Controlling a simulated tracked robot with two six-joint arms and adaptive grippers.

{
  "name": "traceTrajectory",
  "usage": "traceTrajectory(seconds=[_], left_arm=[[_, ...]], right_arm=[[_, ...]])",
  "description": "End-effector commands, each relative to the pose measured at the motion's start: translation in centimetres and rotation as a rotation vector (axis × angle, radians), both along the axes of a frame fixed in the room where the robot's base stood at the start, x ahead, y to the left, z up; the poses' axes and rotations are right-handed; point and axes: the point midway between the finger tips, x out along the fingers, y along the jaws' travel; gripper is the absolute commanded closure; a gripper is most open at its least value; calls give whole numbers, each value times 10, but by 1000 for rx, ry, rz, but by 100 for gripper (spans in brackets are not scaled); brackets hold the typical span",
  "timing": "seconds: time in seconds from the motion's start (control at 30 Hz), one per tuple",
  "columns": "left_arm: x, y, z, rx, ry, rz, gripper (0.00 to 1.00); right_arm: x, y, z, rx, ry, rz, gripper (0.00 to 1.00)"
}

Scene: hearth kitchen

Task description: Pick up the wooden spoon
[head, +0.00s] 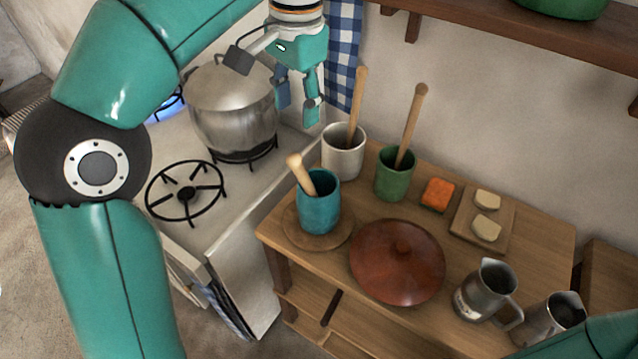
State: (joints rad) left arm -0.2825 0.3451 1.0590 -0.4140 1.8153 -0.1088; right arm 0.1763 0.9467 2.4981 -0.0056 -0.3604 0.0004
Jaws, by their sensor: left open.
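Three wooden handles stand in cups on the wooden table. One handle (356,105) leans in a white cup (344,158), one (411,125) in a green cup (394,178), and a shorter, thicker one (301,176) in a teal cup (319,208). Their lower ends are hidden inside the cups, so I cannot tell which is the wooden spoon. My left gripper (298,104) is open and empty, fingers pointing down. In the picture it is left of the white cup's handle and right of the pot. My right gripper is out of view.
The table (545,235) also holds a brown lid (397,262), an orange block (438,194), a board (470,236) with pale pieces, and metal jugs (487,290). A shelf (520,48) overhangs the back.

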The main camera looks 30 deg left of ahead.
Motion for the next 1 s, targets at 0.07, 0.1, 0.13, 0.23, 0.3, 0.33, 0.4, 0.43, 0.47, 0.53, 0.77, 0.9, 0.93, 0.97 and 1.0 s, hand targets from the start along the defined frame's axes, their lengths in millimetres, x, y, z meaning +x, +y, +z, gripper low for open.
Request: traceTrajectory(seconds=[0.07,0.1,0.13,0.23,0.3,0.33,0.4,0.43,0.47,0.53,0.77,0.9,0.93,0.97,1.0], left_arm=[[1,-2,-15,1,3,-8,50],[2,-3,-23,0,5,-11,50],[2,-3,-30,0,5,-13,50],[4,-4,-51,1,6,-18,50],[5,-4,-66,1,6,-19,50],[5,-4,-72,1,6,-19,50],[5,-4,-86,1,5,-20,50],[6,-3,-90,1,5,-21,50],[6,-4,-94,0,5,-22,50],[7,-4,-102,0,4,-23,50],[6,-4,-114,0,4,-22,50],[3,-6,-131,0,5,-23,50],[2,-7,-136,1,7,-24,50],[2,-8,-140,-1,5,-24,50],[2,-8,-146,0,6,-24,50]], right_arm=[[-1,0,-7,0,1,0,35],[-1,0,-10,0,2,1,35],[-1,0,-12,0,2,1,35],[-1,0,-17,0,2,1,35],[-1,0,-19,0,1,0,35],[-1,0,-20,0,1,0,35],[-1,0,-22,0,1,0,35],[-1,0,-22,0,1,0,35],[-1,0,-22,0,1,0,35],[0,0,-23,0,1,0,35],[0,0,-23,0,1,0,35],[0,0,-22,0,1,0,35],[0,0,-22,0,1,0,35],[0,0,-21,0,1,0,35],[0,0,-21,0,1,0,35]])
